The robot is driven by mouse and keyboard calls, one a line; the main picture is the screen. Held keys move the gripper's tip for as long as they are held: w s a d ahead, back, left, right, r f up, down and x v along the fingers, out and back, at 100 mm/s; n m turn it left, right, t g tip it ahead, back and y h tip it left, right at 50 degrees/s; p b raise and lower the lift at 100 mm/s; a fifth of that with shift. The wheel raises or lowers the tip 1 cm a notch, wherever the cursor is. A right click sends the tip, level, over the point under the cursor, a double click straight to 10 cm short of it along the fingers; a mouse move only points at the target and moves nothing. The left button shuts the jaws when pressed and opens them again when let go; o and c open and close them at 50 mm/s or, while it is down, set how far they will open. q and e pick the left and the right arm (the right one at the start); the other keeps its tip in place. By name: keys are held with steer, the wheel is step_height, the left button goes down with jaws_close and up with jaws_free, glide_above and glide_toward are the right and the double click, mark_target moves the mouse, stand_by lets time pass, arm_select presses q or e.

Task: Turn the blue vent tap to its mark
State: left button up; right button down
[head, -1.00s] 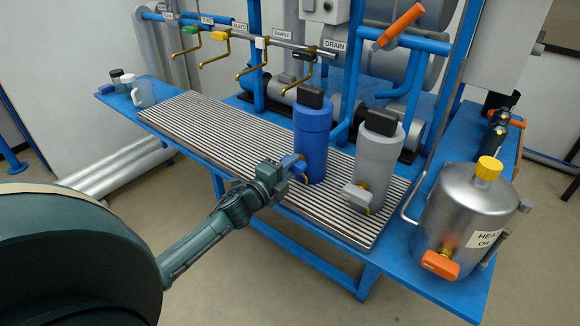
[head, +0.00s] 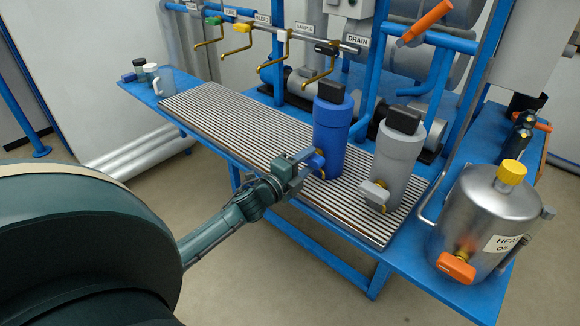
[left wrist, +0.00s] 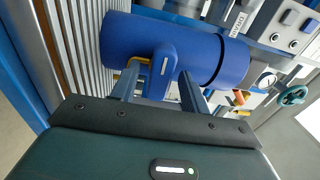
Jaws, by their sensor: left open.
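A blue canister (head: 331,135) with a black cap stands upright on the slatted bench top. Its blue tap handle (head: 316,161) sticks out low on its front, above a brass spout. In the left wrist view the handle (left wrist: 161,70) carries a small white mark. My left gripper (head: 303,157) is at the tap. In the left wrist view its two fingers (left wrist: 158,88) are apart, one on each side of the handle, with visible gaps. Whether a finger touches the handle I cannot tell. My right gripper is not in view.
A grey canister (head: 398,150) with a grey tap stands close to the right. A steel heat-oil tank (head: 485,220) with an orange tap stands further right. Brass spouts on a labelled pipe hang behind. Two small containers and a mug (head: 163,80) stand at the far left.

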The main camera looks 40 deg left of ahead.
arm_select(q)
steer(key=s+a+p, duration=0.1)
steer(key=s, duration=1.1)
steer(key=shift+s, duration=0.15)
